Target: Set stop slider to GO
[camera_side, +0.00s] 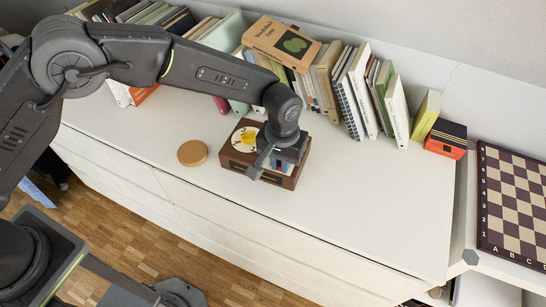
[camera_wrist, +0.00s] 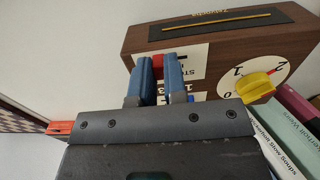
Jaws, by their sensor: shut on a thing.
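A brown wooden box (camera_side: 234,161) stands on the white cabinet top in the side view. In the wrist view the box (camera_wrist: 215,37) fills the upper right. A pale plate (camera_wrist: 200,62) on its face shows part of the lettering "ST"; the rest is hidden behind my fingers. A small red slider piece (camera_wrist: 157,63) sits between the blue fingertips of my gripper (camera_wrist: 157,75), which is shut on it. The side view shows my gripper (camera_side: 262,165) at the box; the slider is hidden there.
A yellow dial (camera_wrist: 256,87) on a numbered white disc is beside my fingers. A round wooden lid (camera_side: 193,153) lies left of the box. Books (camera_side: 355,90) line the back. A chessboard (camera_side: 514,205) lies far right.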

